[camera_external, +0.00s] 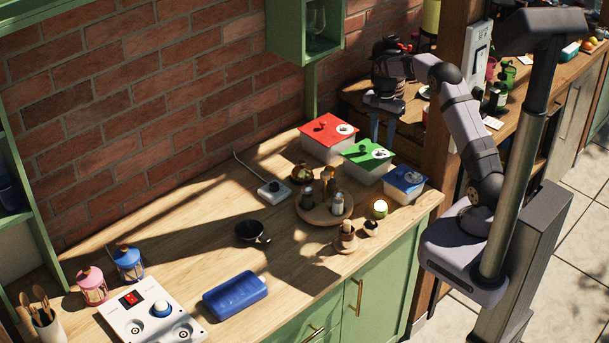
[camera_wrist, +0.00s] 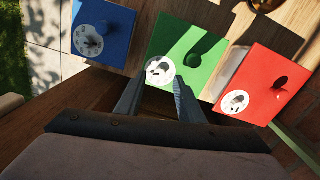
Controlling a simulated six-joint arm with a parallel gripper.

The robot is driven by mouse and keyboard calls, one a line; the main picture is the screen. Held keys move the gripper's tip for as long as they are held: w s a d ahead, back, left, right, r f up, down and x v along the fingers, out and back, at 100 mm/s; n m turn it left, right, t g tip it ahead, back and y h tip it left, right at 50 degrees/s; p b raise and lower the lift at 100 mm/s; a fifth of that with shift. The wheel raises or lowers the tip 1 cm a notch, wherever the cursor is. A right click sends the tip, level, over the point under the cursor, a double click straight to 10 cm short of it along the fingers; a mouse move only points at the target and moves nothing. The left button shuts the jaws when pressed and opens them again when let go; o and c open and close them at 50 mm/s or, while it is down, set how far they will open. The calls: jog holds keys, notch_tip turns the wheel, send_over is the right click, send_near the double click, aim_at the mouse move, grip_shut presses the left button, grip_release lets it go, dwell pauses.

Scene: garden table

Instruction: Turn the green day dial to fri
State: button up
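The green-lidded box (camera_external: 367,159) stands between a red-lidded and a blue-lidded box at the back right of the wooden counter. Its lid has a round knob and a white day dial (camera_wrist: 160,70) with a dark pointer; the day marks are too small to read. In the wrist view the green lid (camera_wrist: 200,75) lies ahead of my gripper (camera_wrist: 155,87). The two fingers are apart with nothing between them, and their tips appear near the dial's lower edge. In the external view my gripper (camera_external: 382,128) points down behind the boxes; contact with the dial cannot be told.
The red-lidded box (camera_external: 328,134) and the blue-lidded box (camera_external: 405,182) flank the green one closely, each with its own dial. A round wooden tray (camera_external: 313,214) with bottles stands in front. A blue case (camera_external: 235,295) and a white panel (camera_external: 181,330) lie farther left.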

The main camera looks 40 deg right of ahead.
aim_at(380, 151)
jog(key=shift+r+b, duration=0.45)
jog(key=shift+r, duration=1.7)
jog(key=shift+s+a, duration=0.1)
jog(key=shift+a, duration=0.25)
jog(key=s+a+f+n, duration=0.2)
jog(key=s+a+n, duration=0.6)
jog(key=s, duration=0.5)
jog(key=s+a+f+n, duration=0.2)
jog(key=s+a+n, duration=0.6)
jog(key=s, duration=0.5)
jog(key=shift+a+f, duration=0.2)
jog(key=shift+a, duration=0.55)
